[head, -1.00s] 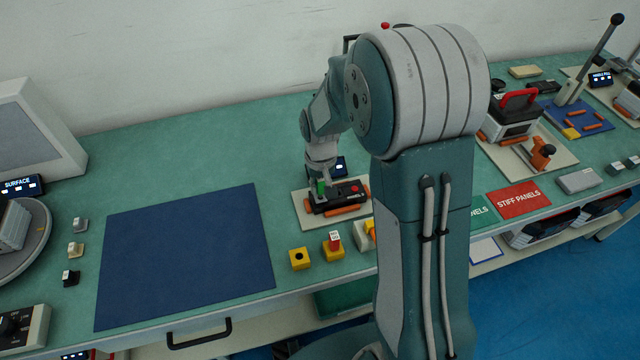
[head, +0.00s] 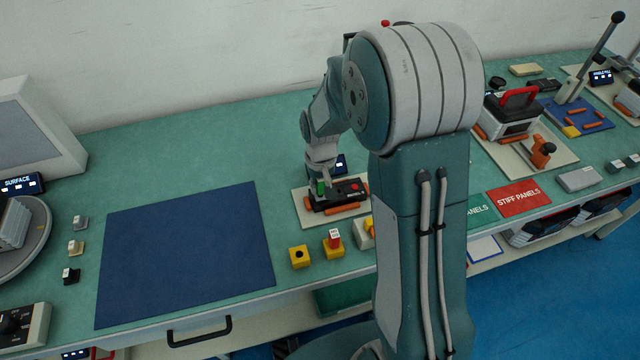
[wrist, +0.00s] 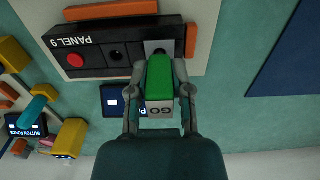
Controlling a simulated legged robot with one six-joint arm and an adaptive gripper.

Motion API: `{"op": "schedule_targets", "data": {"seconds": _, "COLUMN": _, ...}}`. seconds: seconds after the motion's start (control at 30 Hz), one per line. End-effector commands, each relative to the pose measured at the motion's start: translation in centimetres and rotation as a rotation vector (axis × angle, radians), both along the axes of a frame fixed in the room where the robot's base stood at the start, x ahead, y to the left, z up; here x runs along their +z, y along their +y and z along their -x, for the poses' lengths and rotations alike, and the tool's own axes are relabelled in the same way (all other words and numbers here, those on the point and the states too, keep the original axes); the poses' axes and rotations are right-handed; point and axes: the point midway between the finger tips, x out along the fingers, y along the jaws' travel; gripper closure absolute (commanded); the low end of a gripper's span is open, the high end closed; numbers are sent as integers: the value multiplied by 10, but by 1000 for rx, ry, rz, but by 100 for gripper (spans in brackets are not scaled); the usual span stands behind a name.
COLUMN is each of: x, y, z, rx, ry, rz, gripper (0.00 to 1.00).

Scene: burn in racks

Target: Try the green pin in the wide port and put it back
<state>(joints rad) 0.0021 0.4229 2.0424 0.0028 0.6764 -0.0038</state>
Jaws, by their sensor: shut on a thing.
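The green pin (head: 321,188) is upright at the left end of the black panel in the head view. In the wrist view the green pin (wrist: 160,78) carries a white "GO" label and sits over a pale square spot at one end of the panel (wrist: 91,54), marked "PANEL 9". My gripper (wrist: 160,70) is shut on it, a finger on each side; my gripper (head: 321,177) also shows in the head view. The pin hides its own tip, so I cannot tell how deep it is. A dark round port (wrist: 116,54) lies beside it, between the pin and a red button.
Orange strips (wrist: 110,10) flank the panel on its pale base plate. In the head view, a yellow block with a hole (head: 301,258) and a yellow block with a red, white-labelled pin (head: 333,245) stand in front. A clear blue mat (head: 185,250) lies left.

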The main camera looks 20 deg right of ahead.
Motion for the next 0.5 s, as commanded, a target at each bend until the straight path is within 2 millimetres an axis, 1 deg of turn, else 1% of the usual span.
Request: {"op": "schedule_targets", "data": {"seconds": 0.5, "x": -5, "y": 0, "z": 0, "rx": 0, "ry": 0, "rz": 0, "gripper": 100}}
